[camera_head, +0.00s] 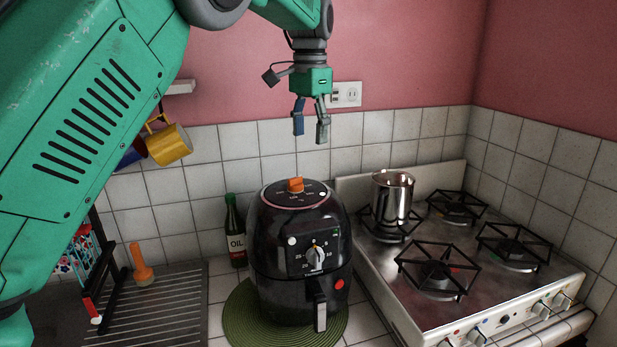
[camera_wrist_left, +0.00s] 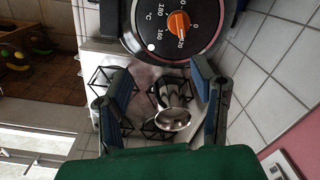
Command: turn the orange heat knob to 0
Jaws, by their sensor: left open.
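The orange heat knob (camera_head: 295,184) sits on the round top dial of the black air fryer (camera_head: 272,232). In the left wrist view the knob (camera_wrist_left: 179,25) is near the top edge, with 0, 160 and 180 printed around it. Its pale mark seems to face a number ending in 20, beside the 0; this is small. My left gripper (camera_head: 310,138) is open and empty, pointing down above and slightly right of the knob, clearly apart from it. In the left wrist view its fingers (camera_wrist_left: 161,70) are spread below the dial. My right gripper is not in view.
A steel pot (camera_head: 393,199) stands on the gas stove (camera_head: 400,290) right of the fryer. An oil bottle (camera_head: 235,232) stands close on the left. A yellow mug (camera_head: 168,145) hangs on the wall. The fryer stands on a green mat (camera_head: 241,315). Space above the knob is clear.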

